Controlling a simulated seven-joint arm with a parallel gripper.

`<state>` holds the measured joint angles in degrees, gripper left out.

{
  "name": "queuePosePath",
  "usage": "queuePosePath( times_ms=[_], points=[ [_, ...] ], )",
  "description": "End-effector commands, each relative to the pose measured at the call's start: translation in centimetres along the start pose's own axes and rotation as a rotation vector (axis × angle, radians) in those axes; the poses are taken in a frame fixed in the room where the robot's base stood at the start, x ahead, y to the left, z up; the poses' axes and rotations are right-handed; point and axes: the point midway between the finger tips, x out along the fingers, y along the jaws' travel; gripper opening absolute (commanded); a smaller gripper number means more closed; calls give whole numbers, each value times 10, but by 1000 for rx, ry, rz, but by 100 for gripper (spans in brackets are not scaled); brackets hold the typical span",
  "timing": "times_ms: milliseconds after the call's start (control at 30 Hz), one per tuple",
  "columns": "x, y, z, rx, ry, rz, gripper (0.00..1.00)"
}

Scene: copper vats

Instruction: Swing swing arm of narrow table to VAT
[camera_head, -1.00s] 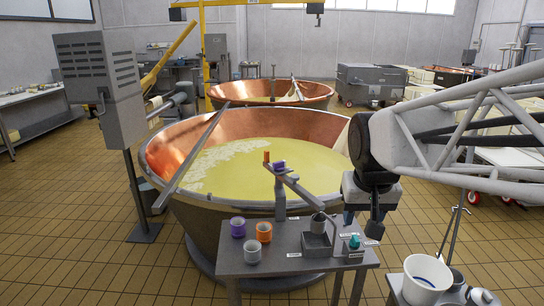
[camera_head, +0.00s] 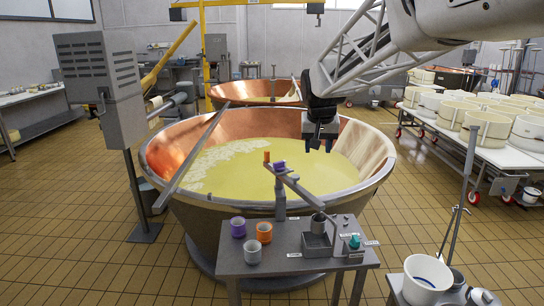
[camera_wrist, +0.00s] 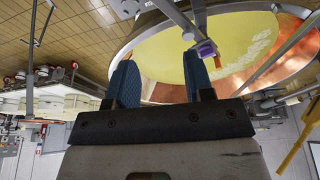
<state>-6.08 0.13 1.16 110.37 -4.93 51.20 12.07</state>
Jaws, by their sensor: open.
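The narrow table (camera_head: 292,268) stands in front of the near copper vat (camera_head: 168,146), which holds yellow liquid with pale curd. The swing arm (camera_head: 300,190) sits on a grey post at the table's back edge. It slants from an orange piece (camera_head: 266,157) and a purple piece (camera_head: 280,165) over the vat's front to above the table. My gripper (camera_head: 318,146) is open and empty, pointing down above the vat's right part, apart from the swing arm. In the wrist view, my blue fingers (camera_wrist: 160,82) are spread, with the swing arm (camera_wrist: 180,18) beyond them.
A purple cup (camera_head: 238,227), an orange cup (camera_head: 264,232) and a grey cup (camera_head: 253,252) stand on the table's left. A bar (camera_head: 195,155) crosses the vat's left rim. A white bucket (camera_head: 427,280) stands front right.

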Motion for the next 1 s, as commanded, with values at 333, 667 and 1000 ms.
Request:
queuePosePath(
  times_ms=[333, 667, 1000],
  points=[
    [38, -35, -84, 9, 18, 1, 48],
    [82, -70, -155, 17, 35, 2, 48],
    [136, -110, -220, 25, 52, 1, 48]
  ],
)
